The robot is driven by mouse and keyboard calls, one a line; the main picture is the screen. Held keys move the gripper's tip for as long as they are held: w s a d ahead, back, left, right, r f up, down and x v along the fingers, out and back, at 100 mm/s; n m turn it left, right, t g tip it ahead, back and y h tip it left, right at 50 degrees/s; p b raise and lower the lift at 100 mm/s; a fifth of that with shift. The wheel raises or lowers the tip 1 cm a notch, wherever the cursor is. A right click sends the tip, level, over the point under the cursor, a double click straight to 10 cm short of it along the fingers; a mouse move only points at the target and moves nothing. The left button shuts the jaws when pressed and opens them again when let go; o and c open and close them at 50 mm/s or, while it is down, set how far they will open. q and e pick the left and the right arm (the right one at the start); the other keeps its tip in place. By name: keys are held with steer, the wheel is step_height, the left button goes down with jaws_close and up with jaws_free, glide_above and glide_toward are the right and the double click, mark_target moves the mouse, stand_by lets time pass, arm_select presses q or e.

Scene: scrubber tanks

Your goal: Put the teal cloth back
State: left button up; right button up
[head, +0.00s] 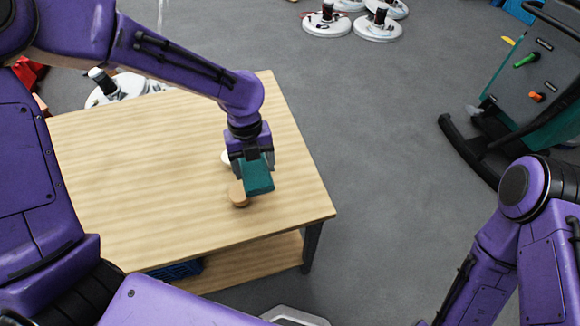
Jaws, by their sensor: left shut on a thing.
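My left gripper (250,160) is shut on the teal cloth (258,178), a folded block-like piece, over the right part of the wooden table (130,190). I cannot tell whether the cloth touches the tabletop. A small round tan wooden thing (238,194) stands on the table just left of and below the cloth, partly hidden by it. A white thing (226,157) shows behind the gripper, mostly covered. My right arm is at the lower right, and its gripper is out of view.
The table's left and middle are clear. A lower shelf (240,266) holds a blue crate (176,271). A grey and teal machine (535,85) stands at the right. White round machines (327,24) sit on the floor at the back. Open grey floor lies right of the table.

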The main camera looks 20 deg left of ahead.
arm_select(q)
steer(key=w+d+f, duration=0.1)
steer(key=w+f, duration=0.1)
steer(key=w+d+f+p, duration=0.1)
steer(key=w+d+f, duration=0.1)
steer(key=w+f, duration=0.1)
steer(key=w+d+f, duration=0.2)
steer(key=shift+w+f, duration=0.15)
steer(key=f+p, duration=0.2)
steer(key=shift+d+f, duration=0.4)
steer(key=shift+f, duration=0.55)
arm_select(e)
step_height(320, 180, up, 3)
steer(key=shift+s+r, duration=0.1)
steer(key=shift+s, duration=0.05)
arm_select(q)
steer(key=o, duration=0.9)
steer(key=shift+o, duration=0.2)
step_height(320, 180, up, 12)
steer(key=w+a+b, duration=0.1)
steer(key=b, duration=0.1)
steer(key=shift+r, duration=0.15)
arm_select(e)
step_height(320, 180, down, 2)
steer(key=shift+f, duration=0.1)
